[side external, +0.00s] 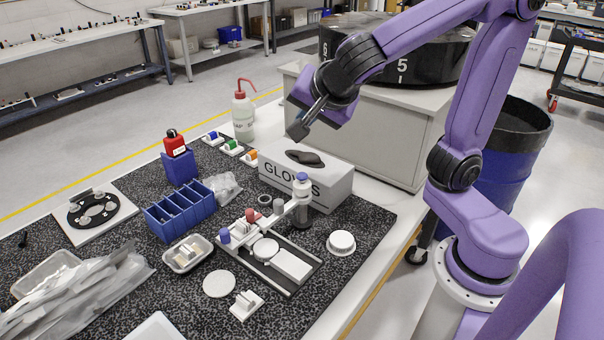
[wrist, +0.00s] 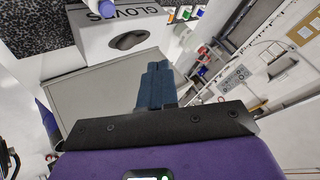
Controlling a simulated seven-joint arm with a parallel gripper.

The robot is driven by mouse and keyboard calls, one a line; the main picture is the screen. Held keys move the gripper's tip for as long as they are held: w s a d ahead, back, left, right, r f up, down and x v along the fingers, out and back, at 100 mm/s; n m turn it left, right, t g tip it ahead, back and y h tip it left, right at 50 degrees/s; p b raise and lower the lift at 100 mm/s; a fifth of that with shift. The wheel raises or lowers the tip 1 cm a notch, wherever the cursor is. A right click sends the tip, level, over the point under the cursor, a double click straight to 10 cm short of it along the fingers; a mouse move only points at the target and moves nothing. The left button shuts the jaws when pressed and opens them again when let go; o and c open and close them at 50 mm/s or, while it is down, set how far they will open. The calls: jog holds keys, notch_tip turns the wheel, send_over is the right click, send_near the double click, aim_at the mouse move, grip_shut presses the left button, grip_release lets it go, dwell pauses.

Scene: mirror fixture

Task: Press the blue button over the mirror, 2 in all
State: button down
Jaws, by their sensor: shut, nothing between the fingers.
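A dark rectangular fixture (side external: 312,259) lies on the speckled mat, with white round and square parts on it. A white arm on it ends in a blue-topped round piece (side external: 302,177) in front of the glove box. A blue-purple knob (side external: 225,236) and a red knob (side external: 250,215) stand at the fixture's left end. I cannot make out a mirror surface. My gripper (side external: 297,131) is shut and empty, in the air above the glove box and apart from the fixture. In the wrist view, the shut fingers (wrist: 157,72) point past the box; a blue top (wrist: 106,8) shows at the upper edge.
The white glove box (side external: 335,188) stands behind the fixture. Small blue (side external: 213,136), green (side external: 231,145) and orange (side external: 251,155) pieces sit in a row near a wash bottle (side external: 243,115). A blue divided bin (side external: 180,212) and a white lid (side external: 341,243) flank the fixture.

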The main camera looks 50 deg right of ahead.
aim_at(305, 177)
jog(key=shift+f, duration=0.15)
jog(key=shift+f, duration=4.25)
jog(key=shift+f, duration=0.2)
jog(key=shift+f, duration=0.25)
jog(key=shift+f, duration=0.55)
jog(key=shift+r, duration=1)
jog(key=shift+r, duration=2.5)
